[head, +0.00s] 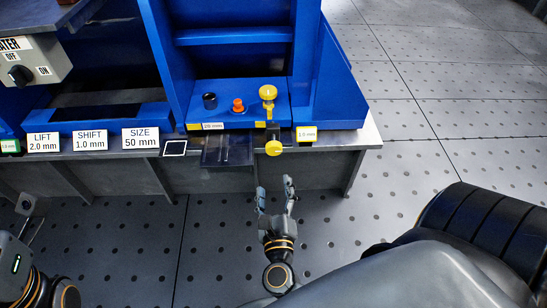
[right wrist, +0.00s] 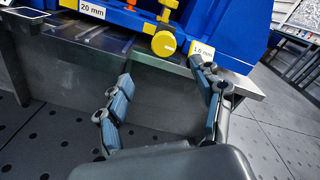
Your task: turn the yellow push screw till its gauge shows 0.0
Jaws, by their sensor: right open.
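The yellow push screw (head: 274,147) sticks out at the front edge of the blue fixture, its round head facing me. In the right wrist view the same yellow screw head (right wrist: 164,43) shows at the top middle. Its gauge, a small white-and-yellow display (head: 307,134), is just right of it; the gauge in the right wrist view (right wrist: 203,48) seems to read 1.6 mm, though the digits are small. My right gripper (head: 274,188) is open and empty, below the screw in the picture and apart from it. The fingers (right wrist: 172,82) spread on either side below the screw head.
A taller yellow knob (head: 268,93), an orange knob (head: 238,105) and a black post (head: 209,101) stand on the blue fixture (head: 283,108). Signs for LIFT, SHIFT and SIZE (head: 141,138) line the bench edge (head: 365,138).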

